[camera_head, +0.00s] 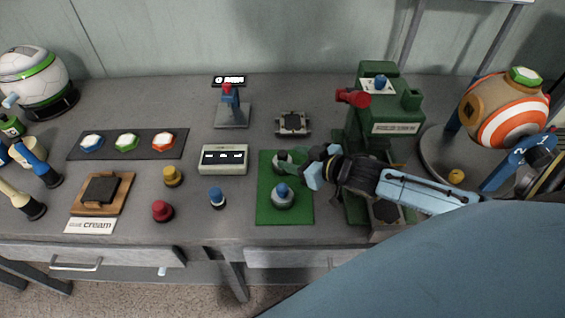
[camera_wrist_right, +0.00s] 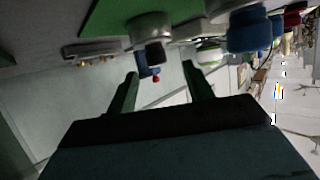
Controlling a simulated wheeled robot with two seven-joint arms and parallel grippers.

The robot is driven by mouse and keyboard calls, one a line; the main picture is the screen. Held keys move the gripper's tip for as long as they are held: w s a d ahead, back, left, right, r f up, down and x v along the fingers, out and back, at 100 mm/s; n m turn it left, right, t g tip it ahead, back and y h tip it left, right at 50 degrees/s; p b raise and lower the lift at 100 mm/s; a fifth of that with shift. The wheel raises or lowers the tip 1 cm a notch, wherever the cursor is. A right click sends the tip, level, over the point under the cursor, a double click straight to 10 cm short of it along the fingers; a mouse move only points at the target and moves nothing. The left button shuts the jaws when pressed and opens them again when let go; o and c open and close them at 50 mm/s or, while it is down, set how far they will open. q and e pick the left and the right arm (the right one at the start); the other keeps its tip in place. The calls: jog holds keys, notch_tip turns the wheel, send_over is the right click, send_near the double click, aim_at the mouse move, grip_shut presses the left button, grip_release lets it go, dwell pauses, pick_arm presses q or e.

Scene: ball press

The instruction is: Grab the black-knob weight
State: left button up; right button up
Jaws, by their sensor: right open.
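A grey metal weight (camera_head: 281,161) stands at the back of the green mat (camera_head: 264,212), partly hidden by my right gripper (camera_head: 300,165). Its knob looks dark in the right wrist view (camera_wrist_right: 150,40). A second grey weight with a blue knob (camera_head: 283,197) stands at the front of the mat. In the right wrist view, my right gripper (camera_wrist_right: 161,80) has its two dark green fingers apart, with nothing held. The dark-knobbed weight is just beyond the fingertips. Whether either finger touches it cannot be told. My left gripper is not seen.
A green press (camera_head: 374,110) with a red handle stands close behind my right arm. Left of the mat are a small display box (camera_head: 223,159), a blue-topped piece (camera_head: 217,198) and red (camera_head: 162,211) and yellow (camera_head: 173,176) knobs. An orange-striped ball machine (camera_head: 507,110) stands at the right.

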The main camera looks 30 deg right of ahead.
aim_at(284, 154)
jog(key=shift+b+x, duration=0.55)
jog(key=shift+x, duration=2.1)
jog(key=shift+d+f, duration=0.1)
jog(key=shift+d, duration=0.1)
grip_shut()
